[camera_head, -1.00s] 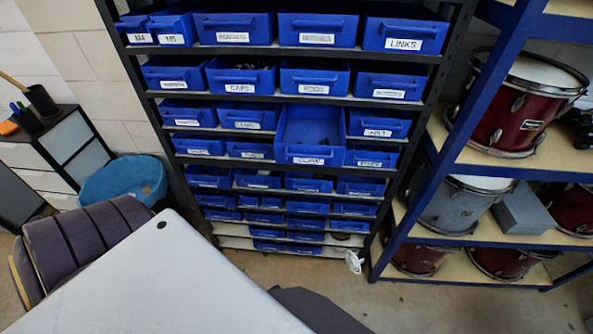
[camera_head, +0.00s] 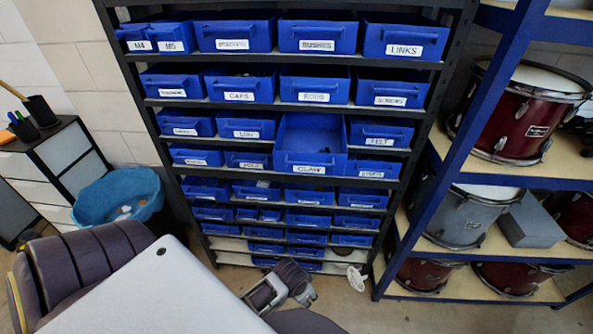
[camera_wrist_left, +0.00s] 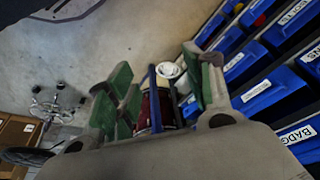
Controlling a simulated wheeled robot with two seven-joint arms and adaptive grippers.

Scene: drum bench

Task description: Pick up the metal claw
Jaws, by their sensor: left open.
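A blue drawer labelled CLAW (camera_head: 312,162) is pulled out from the rack at mid height. My right gripper is not in view.
The dark rack (camera_head: 440,150) holds several rows of labelled blue bins. A blue-framed shelf with drums (camera_head: 521,115) stands at right. A blue tub (camera_head: 117,197) and a dark chair (camera_head: 75,262) are at left. Open floor lies at lower right.

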